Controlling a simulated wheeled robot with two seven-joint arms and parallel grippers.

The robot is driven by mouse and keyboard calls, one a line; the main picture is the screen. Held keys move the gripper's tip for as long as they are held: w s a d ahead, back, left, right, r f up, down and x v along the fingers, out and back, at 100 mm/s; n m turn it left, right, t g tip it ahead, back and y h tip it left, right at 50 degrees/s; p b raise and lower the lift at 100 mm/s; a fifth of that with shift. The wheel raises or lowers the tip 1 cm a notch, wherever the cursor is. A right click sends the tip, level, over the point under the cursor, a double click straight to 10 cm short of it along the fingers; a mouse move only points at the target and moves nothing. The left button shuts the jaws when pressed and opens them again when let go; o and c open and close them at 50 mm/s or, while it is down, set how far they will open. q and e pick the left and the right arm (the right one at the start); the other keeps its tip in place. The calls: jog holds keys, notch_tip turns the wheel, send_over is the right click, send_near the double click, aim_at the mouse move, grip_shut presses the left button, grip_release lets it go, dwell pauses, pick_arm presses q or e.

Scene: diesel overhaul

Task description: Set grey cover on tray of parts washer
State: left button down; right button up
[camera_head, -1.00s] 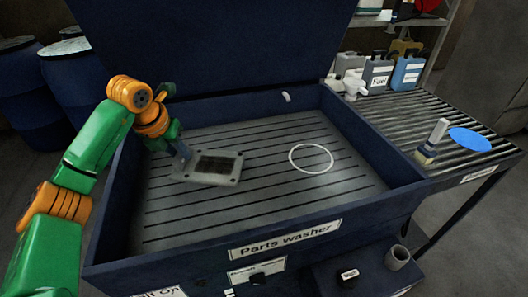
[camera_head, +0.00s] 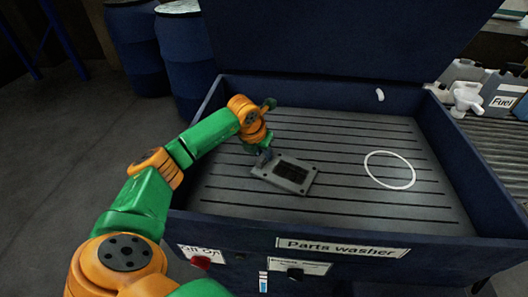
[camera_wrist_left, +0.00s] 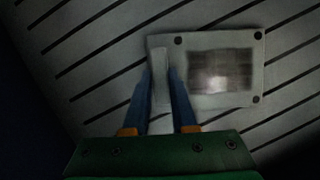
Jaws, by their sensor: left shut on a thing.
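The grey cover (camera_head: 285,174) is a flat plate with dark corner holes and a dark rectangular patch. It is over the slatted tray of the parts washer (camera_head: 330,208), in its left half; whether it touches the slats I cannot tell. My left gripper (camera_head: 264,158) is at the cover's left end. In the left wrist view, its two blue fingers (camera_wrist_left: 161,85) are shut on a pale raised strip at the left end of the cover (camera_wrist_left: 215,72). My right gripper is not in view.
A white ring (camera_head: 390,170) marks the tray's right half. Blue walls surround the tray, with the raised lid (camera_head: 350,40) behind. A fuel can (camera_head: 500,95) stands at right; blue barrels (camera_head: 188,50) stand behind left.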

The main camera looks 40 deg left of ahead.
pick_arm(q)
jog(key=c, duration=0.7)
grip_release()
jog(key=shift+r, duration=0.1)
jog(key=v, duration=1.2)
